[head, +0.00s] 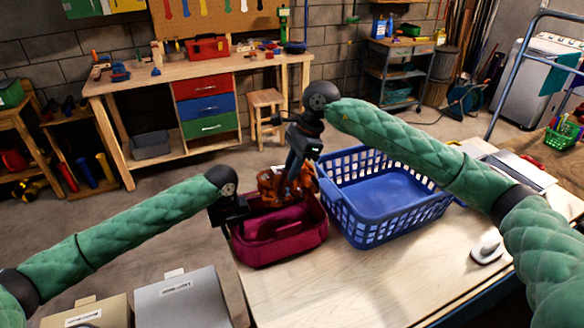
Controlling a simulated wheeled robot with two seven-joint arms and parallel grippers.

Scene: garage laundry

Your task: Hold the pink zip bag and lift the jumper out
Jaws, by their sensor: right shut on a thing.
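The pink zip bag (292,247) stands open on the wooden table, left of the blue basket. The jumper (270,184), a rust-orange bundle, shows at the bag's opening, partly above the far rim. Its lower part is hidden in the bag. My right gripper (293,184) points down from above and is shut on the jumper. My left gripper (228,218) is at the bag's left rim, touching or very close to it. Its fingers are too dark and small to tell whether they are open or shut.
The blue basket (352,214) stands close right of the bag, below my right arm. A white iron-like object (487,248) lies at the table's right. The front middle of the table (340,285) is clear. Lidded boxes (180,301) stand at the lower left.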

